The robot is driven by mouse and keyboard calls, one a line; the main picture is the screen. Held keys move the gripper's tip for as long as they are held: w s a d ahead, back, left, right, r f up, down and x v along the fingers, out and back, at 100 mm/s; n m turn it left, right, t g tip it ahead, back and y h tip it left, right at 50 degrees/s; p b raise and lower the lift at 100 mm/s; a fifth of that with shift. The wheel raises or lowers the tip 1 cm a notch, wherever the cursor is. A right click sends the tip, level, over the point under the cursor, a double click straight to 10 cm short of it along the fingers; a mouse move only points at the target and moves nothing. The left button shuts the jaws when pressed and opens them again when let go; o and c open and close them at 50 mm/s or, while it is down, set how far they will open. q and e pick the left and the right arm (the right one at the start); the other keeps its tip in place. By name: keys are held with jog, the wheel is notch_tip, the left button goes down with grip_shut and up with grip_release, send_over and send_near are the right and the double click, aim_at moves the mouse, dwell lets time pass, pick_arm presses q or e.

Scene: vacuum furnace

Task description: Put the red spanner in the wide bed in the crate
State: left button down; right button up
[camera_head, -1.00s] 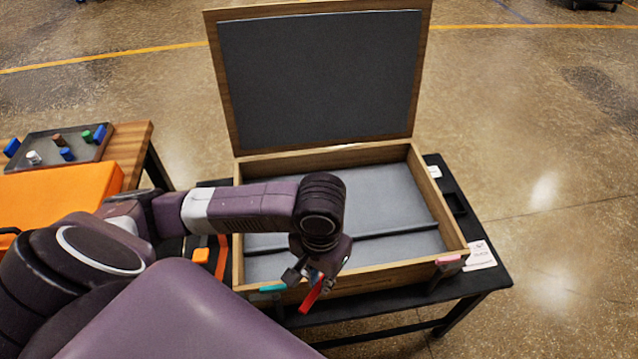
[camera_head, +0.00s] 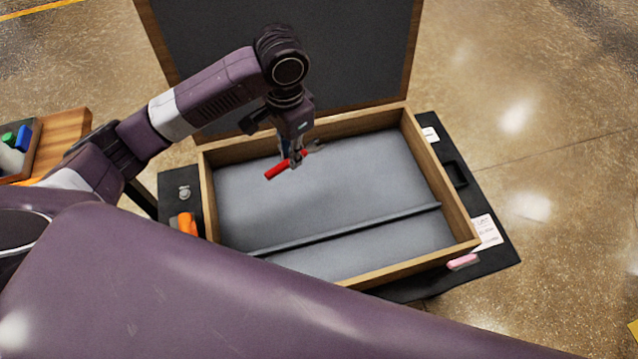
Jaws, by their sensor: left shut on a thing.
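The open wooden crate (camera_head: 461,217) has a grey lining and a dark divider (camera_head: 345,230) across it. The divider leaves a wide bed (camera_head: 340,190) on the far side and a narrower one on the near side. My left gripper (camera_head: 296,160) is shut on the red spanner (camera_head: 278,170), which appears above the far part of the wide bed. The spanner's red handle sticks out to the left and its grey jaw end to the right. I cannot tell how far it is above the lining. My right gripper is not in view.
The crate's raised lid (camera_head: 350,60) stands behind my left gripper. A black table (camera_head: 425,280) bears the crate, with an orange object (camera_head: 187,223) on the left and a pink object (camera_head: 462,261) at the near right. White labels (camera_head: 487,231) lie on the right.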

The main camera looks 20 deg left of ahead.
pick_arm(q)
jog(key=w+r+m, duration=0.2)
jog(key=w+m, duration=0.1)
jog(key=w, duration=0.1)
jog(key=m+b, duration=0.1)
jog(key=m, duration=0.1)
send_over(306, 180)
notch_tip(306, 180, down, 14)
jog(key=shift+r, duration=0.2)
notch_tip(306, 180, down, 4)
jog(key=shift+r, duration=0.1)
jog(key=shift+f, duration=0.4)
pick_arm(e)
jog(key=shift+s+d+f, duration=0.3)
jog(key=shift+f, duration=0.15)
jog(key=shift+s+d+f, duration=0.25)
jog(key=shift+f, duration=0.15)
pick_arm(q)
jog(key=c, duration=2.3)
grip_release()
jog(key=shift+f, duration=0.15)
jog(key=o, duration=0.4)
jog(key=shift+c, duration=0.2)
